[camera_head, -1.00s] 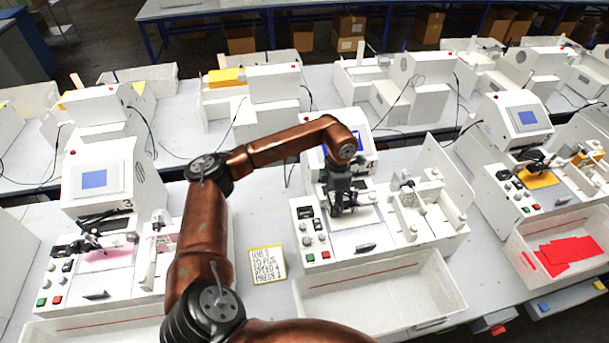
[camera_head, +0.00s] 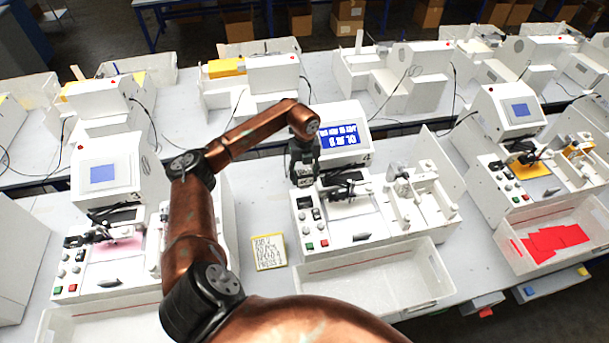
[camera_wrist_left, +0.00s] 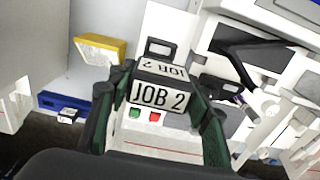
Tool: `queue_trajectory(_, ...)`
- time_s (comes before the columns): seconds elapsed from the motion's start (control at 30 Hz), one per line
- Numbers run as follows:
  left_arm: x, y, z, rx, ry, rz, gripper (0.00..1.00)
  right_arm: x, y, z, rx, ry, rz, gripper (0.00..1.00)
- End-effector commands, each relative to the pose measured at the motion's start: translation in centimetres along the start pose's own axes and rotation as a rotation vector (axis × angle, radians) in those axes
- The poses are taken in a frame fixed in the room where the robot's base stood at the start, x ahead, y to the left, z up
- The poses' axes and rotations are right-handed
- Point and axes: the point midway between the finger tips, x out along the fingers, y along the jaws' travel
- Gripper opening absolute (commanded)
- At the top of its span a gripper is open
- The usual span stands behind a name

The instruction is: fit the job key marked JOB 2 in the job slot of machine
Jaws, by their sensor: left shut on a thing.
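My left gripper (camera_head: 303,182) is shut on the job key (camera_wrist_left: 160,95), a block with a white face marked JOB 2, seen between the dark green fingers in the left wrist view. In the head view the gripper hides the key. The gripper hangs over the left control panel of the middle machine (camera_head: 350,246), whose tilted screen (camera_head: 340,137) shows white text on blue. A dark-framed opening (camera_wrist_left: 160,47) shows just past the key in the left wrist view; I cannot tell if it is the job slot. The key looks apart from the panel. My right gripper is not in view.
Green and red buttons (camera_head: 317,244) sit on the panel. A pen carriage (camera_head: 345,186) is close on the gripper's right. Similar machines stand on both sides.

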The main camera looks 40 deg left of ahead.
Motion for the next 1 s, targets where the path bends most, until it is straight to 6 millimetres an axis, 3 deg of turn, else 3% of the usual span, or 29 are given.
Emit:
queue_trajectory(0.7, 6.7, -0.1, 0.0, 0.003, 0.0, -0.001, 0.23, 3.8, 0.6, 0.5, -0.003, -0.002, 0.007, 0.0)
queue_trajectory(1.0, 7.9, 0.0, 0.0, 0.003, 0.0, 0.0, 0.23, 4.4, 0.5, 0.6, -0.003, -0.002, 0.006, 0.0)
